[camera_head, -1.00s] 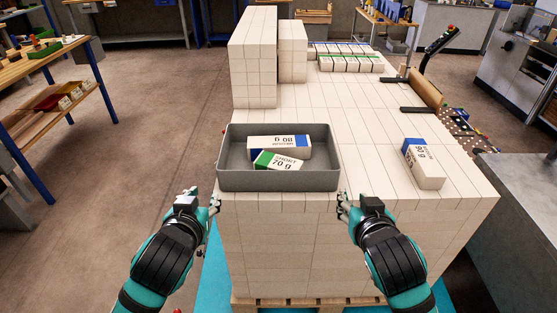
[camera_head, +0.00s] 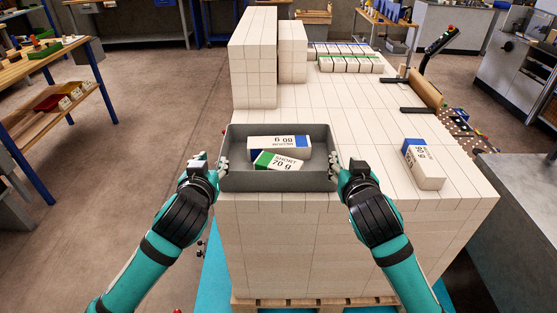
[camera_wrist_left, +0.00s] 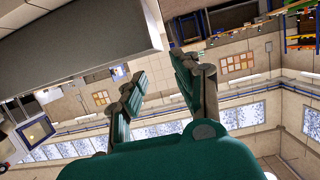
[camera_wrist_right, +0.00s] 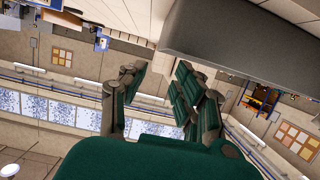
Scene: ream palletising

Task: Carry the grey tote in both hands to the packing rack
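The grey tote (camera_head: 278,182) sits level on the white stack, at its near left corner. Inside lie a blue-ended 80 g ream (camera_head: 270,143) and a green-ended 70 g ream (camera_head: 285,162). My left gripper (camera_head: 217,168) is at the tote's left wall and my right gripper (camera_head: 337,168) is at its right wall. In the left wrist view the fingers (camera_wrist_left: 157,82) are apart with nothing between them, and the tote wall (camera_wrist_left: 80,40) is beside them. In the right wrist view the fingers (camera_wrist_right: 158,90) are also apart, beside the tote (camera_wrist_right: 240,40). Contact with the walls is unclear.
A 90 g ream (camera_head: 424,165) lies on the stack at the right. A taller white stack (camera_head: 253,65) rises behind the tote. Several reams (camera_head: 350,63) stand at the back. A wooden shelf bench (camera_head: 50,60) is at the left, with clear floor (camera_head: 150,110) between.

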